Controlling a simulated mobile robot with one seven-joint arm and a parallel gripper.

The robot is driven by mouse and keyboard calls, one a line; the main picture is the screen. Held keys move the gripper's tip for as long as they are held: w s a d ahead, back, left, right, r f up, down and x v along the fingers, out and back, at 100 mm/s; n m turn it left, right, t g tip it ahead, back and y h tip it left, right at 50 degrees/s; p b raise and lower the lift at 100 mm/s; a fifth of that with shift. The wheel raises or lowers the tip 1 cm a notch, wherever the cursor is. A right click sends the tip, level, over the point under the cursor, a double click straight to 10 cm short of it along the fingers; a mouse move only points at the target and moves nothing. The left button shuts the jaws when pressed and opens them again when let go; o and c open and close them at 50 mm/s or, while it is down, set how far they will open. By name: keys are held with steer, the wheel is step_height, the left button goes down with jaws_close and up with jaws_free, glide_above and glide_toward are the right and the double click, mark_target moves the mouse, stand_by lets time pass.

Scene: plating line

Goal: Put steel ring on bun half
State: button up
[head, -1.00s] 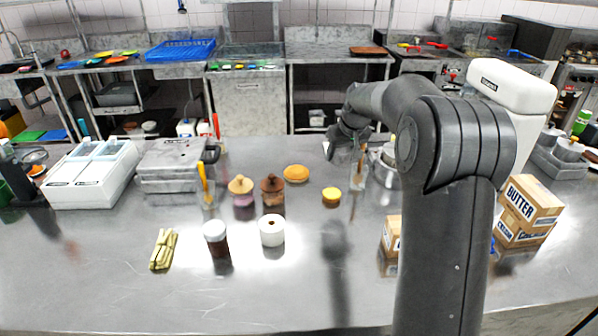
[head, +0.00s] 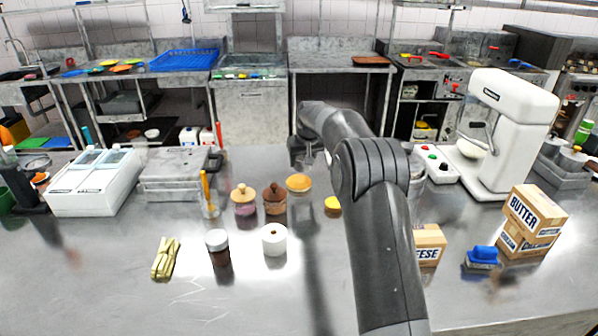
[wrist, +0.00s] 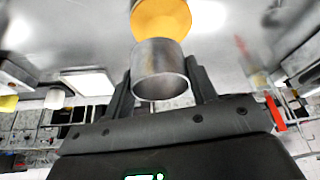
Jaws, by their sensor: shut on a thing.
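The steel ring (wrist: 160,70) is a short, open metal cylinder. In the wrist view my gripper (wrist: 160,88) is shut on it, with one dark finger on each side. The bun half (head: 299,183) is a round golden-orange piece lying on the steel table. It also shows in the wrist view (wrist: 160,18), just beyond the ring, whose edge overlaps it in the picture. In the head view my gripper (head: 308,160) is above and slightly behind the bun half. The ring is too small to make out clearly there, and the gap between ring and bun cannot be told.
Two lidded jars (head: 275,201) stand close left of the bun half, and a small yellow round piece (head: 332,205) lies to its right. A white roll (head: 274,240) and a dark jar (head: 218,247) stand in front.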

mark_target(298, 177)
steer(key=shift+w+a+f, duration=0.25)
steer(key=shift+a+f, duration=0.15)
steer(key=shift+a, duration=0.15)
steer(key=shift+f, duration=1.95)
steer(key=shift+f, duration=0.1)
steer(key=o, duration=1)
steer(key=shift+o, duration=0.2)
